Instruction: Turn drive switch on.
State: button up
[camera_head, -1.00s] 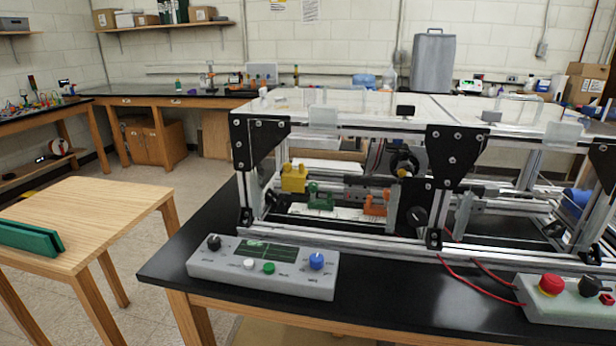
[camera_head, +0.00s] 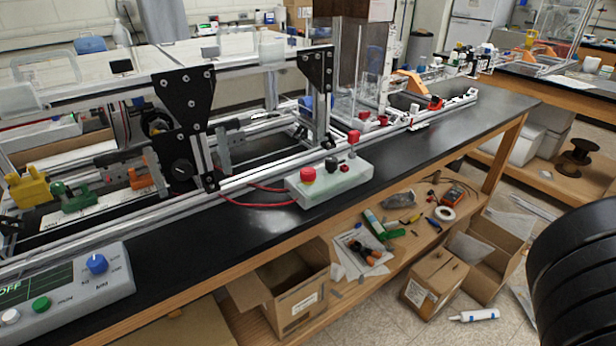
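A pale control box (camera_head: 330,186) stands on the black bench top, near its front edge. It carries a red mushroom button (camera_head: 308,175), a black knob (camera_head: 332,164) and a small red part (camera_head: 344,168). A red-topped part (camera_head: 353,137) rises at its back edge. I cannot read any label, so I cannot tell which of these is the drive switch or how it is set. A second grey panel (camera_head: 75,290) at lower left has blue, green and white controls and a display reading OFF. My gripper is not in view.
An aluminium extrusion frame (camera_head: 240,184) with black plates stands behind the boxes. Red cables (camera_head: 250,203) lead to the control box. Cardboard boxes (camera_head: 285,285) and tools lie below the bench. A black ribbed part, likely my arm, fills the lower right (camera_head: 585,275).

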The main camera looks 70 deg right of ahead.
aim_at(331, 163)
jog(key=z, duration=1.25)
